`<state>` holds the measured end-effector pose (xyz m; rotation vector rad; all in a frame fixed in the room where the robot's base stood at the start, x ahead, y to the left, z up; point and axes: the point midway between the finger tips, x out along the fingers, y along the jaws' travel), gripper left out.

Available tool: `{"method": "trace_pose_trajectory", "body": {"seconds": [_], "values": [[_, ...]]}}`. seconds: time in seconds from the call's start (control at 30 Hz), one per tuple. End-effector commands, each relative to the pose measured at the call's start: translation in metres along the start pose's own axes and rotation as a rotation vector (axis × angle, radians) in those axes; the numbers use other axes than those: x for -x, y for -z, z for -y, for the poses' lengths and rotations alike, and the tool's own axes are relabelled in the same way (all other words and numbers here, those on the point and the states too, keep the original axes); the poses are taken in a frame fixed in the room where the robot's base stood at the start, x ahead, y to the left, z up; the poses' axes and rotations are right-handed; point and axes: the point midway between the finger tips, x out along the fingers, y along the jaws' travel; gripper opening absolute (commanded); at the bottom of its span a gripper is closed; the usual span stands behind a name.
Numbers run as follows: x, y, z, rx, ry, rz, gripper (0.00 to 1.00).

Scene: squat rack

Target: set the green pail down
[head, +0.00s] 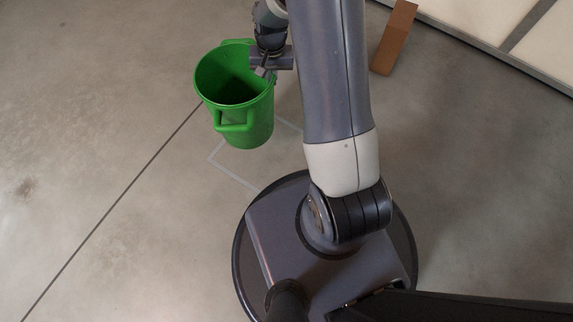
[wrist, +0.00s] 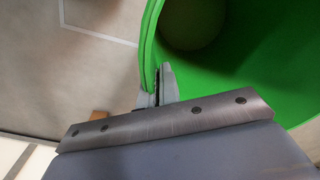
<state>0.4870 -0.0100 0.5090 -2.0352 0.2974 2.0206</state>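The green pail (head: 234,90) hangs upright or slightly tilted at my gripper, with its open top facing up and a handle on its near side. My gripper (head: 263,70) is at the right part of its rim. In the wrist view, the fingertips (wrist: 157,88) are closed with the wall of the pail (wrist: 150,45) between them. The pail looks empty. A pale outline (head: 212,158) on the floor shows partly below and beside the pail, which hides the rest. The gap between pail bottom and floor is hard to judge.
A brown block (head: 394,38) lies on the floor to the right of my arm, near a pale panel (head: 480,18) with a dark edge. A dark line (head: 110,202) crosses the concrete floor. The floor on the left is clear.

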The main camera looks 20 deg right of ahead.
Motion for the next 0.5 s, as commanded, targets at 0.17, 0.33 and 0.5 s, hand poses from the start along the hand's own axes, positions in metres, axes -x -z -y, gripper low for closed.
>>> {"method": "trace_pose_trajectory", "body": {"seconds": [0.17, 0.33, 0.5], "values": [[-0.061, -0.021, -0.02, -0.249, 0.009, 0.003, 0.0], [-0.102, -0.042, -0.037, -0.457, 0.01, -0.009, 0.0], [-0.123, -0.056, -0.048, -0.577, 0.008, -0.021, 0.0]]}}
